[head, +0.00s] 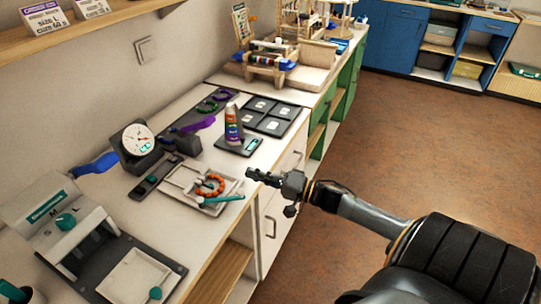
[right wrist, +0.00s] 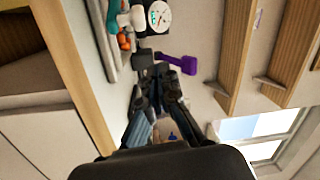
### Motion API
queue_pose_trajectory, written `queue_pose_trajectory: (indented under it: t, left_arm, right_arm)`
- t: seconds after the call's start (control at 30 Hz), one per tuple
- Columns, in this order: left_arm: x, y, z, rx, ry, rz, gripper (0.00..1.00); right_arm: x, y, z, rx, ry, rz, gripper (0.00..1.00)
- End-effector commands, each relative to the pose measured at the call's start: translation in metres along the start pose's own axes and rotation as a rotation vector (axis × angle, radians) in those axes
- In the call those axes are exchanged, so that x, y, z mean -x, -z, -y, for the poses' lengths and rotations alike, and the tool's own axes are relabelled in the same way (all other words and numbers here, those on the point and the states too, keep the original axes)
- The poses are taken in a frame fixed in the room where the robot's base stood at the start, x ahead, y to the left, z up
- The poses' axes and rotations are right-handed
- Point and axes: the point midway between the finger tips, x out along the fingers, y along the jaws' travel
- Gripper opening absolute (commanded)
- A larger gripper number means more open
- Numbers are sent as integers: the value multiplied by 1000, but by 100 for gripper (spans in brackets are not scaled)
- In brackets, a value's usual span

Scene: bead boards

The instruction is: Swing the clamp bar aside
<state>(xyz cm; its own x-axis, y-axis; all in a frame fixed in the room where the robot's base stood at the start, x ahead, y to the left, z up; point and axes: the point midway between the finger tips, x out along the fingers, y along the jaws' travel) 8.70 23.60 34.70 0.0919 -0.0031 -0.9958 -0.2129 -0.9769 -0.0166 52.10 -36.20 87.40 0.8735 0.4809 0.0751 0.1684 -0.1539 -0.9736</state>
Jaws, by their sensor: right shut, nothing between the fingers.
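A purple bar (head: 200,124), which looks like the clamp bar, reaches out from a dark block (head: 187,143) on the counter. The purple bar also shows in the right wrist view (right wrist: 178,62), beyond my fingertips. My right gripper (head: 262,177) is shut and empty. In the head view it appears by the counter's front edge, to the right of the bead tray and apart from the bar. I cannot tell its exact height. My left gripper is not in view.
A dial gauge (head: 138,139) with a blue handle stands left of the dark block. A white tray (head: 225,207) holds an orange bead ring. A bottle (head: 233,124) and a dark sectioned tray (head: 292,109) stand to the right. A shelf (head: 85,22) overhangs the back left.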

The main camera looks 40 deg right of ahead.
Motion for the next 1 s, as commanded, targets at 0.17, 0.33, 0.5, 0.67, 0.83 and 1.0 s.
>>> queue_pose_trajectory:
  t: [0.17,0.33,0.5,0.67,0.83,1.0]
  left_arm:
    - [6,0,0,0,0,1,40]
    - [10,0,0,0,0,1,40]
    - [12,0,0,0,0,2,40]
    - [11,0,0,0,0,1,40]
    - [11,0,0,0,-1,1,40]
    - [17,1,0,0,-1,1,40]
  right_arm:
    - [-11,-12,1,-6,-1,1,0]
    - [-5,-30,1,-5,1,0,0]
    - [-2,-38,0,-2,0,0,0]
    - [-1,-38,0,0,0,0,0]
    - [-1,-38,0,0,0,0,0]
    - [-6,-42,2,-1,-2,-9,0]
